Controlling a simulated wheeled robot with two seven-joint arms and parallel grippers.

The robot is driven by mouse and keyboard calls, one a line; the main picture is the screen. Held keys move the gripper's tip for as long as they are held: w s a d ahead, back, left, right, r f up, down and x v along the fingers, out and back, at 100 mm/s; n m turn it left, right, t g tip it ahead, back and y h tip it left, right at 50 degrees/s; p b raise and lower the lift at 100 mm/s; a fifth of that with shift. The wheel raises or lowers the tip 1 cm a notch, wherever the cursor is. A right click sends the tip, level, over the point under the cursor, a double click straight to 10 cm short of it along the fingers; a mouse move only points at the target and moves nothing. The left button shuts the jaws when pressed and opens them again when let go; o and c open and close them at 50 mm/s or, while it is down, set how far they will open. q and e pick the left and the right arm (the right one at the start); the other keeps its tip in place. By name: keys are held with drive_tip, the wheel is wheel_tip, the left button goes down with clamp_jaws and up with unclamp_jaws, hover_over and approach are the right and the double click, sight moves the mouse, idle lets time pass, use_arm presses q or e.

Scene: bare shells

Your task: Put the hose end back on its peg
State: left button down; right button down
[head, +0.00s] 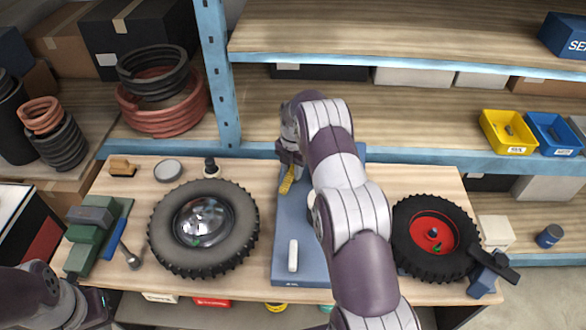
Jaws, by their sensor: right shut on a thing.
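My right arm reaches across the bench, and my right gripper (289,170) points down over the far left part of a blue board (289,222). It is shut on a small yellow piece (287,182), seemingly the hose end; the fingertips are small and partly hidden. A white upright piece (293,255), possibly a peg, stands near the front of the board. Another pale part shows at the edge of my arm, which hides much of the board's right side. I cannot make out the hose's run. My left arm shows at the lower left; its gripper is not in view.
A large tyre with a shiny hub (205,226) lies left of the board, and a tyre with a red rim (434,238) lies right. Green blocks (90,228) sit at the left end. A shelf post (219,75) rises behind the bench. Coiled hoses (160,105) lie on the shelf.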

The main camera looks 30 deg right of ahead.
drive_tip(key=shift+f+b, duration=0.45)
idle(0.4)
drive_tip(key=shift+c, duration=0.9)
unclamp_jaws()
drive_tip(key=shift+r, duration=0.1)
drive_tip(key=shift+r+p, duration=2.75)
drive_tip(key=shift+r, duration=2.25)
